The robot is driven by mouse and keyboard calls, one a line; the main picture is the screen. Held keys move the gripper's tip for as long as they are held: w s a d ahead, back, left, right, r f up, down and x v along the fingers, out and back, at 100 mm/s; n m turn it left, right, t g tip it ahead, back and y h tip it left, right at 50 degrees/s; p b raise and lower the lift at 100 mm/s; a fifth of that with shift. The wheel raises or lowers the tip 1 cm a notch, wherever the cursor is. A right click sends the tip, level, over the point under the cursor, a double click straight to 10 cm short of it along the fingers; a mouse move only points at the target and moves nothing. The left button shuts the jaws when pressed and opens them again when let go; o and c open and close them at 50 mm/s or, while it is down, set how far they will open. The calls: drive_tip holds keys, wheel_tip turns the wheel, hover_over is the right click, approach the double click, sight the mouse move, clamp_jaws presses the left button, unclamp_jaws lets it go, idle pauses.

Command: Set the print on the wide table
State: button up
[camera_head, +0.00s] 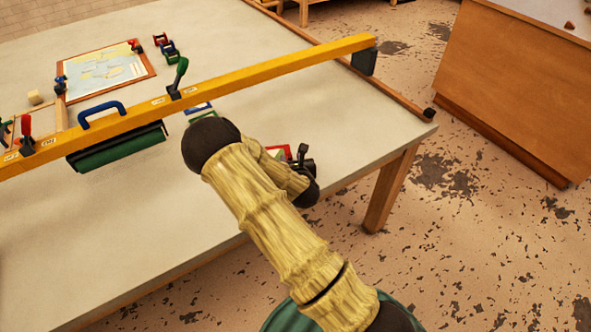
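The wide table (215,228) has a pale top and wooden legs and fills the left and middle of the view. A framed, map-like print (105,72) in pale blue and yellow lies flat on its far left part. My gripper (303,153) is small and dark, near the table's right front edge, well apart from that print. A small red-edged flat piece with green (279,152) shows just left of my gripper, partly hidden by my arm. I cannot tell whether they touch, or whether the gripper's fingers are open or shut.
A long yellow beam (270,69) crosses above the table, with a blue-handled green roller (115,148) beneath it. Small clamps (168,50) stand near the print. A wooden cabinet (510,90) stands right across a speckled floor gap.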

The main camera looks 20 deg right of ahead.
drive_tip(key=v, duration=0.8)
drive_tip(key=shift+s+r+b, duration=0.1)
drive_tip(key=shift+s+b, duration=0.1)
drive_tip(key=shift+b, duration=0.1)
drive_tip(key=shift+s+d+m+g+h, duration=0.15)
drive_tip(key=shift+d+m+g+h, duration=0.25)
drive_tip(key=shift+m, duration=0.8)
drive_tip(key=m+g, duration=0.1)
drive_tip(key=m, duration=0.2)
drive_tip(key=s+d+m, duration=0.1)
drive_tip(key=m, duration=0.1)
drive_tip(key=s+m+g+h, duration=0.1)
drive_tip(key=m, duration=0.2)
drive_tip(key=shift+s+d+f+m+g, duration=0.2)
drive_tip(key=shift+d+f+m+g, duration=0.1)
drive_tip(key=shift+d, duration=0.1)
drive_tip(key=s+a+r+m+g+y, duration=0.1)
drive_tip(key=s+r+m+g, duration=0.2)
drive_tip(key=s+r+m, duration=0.2)
drive_tip(key=s+a+r+m+g+y, duration=0.1)
drive_tip(key=s+r+m+g, duration=0.3)
drive_tip(key=s+m, duration=0.7)
wheel_tip(320, 180, up, 2)
drive_tip(key=a+m, duration=0.1)
drive_tip(key=m, duration=0.7)
drive_tip(key=shift+s+a+r+g+y, duration=0.2)
drive_tip(key=shift+s+a+g+y, duration=0.1)
drive_tip(key=shift+y, duration=0.1)
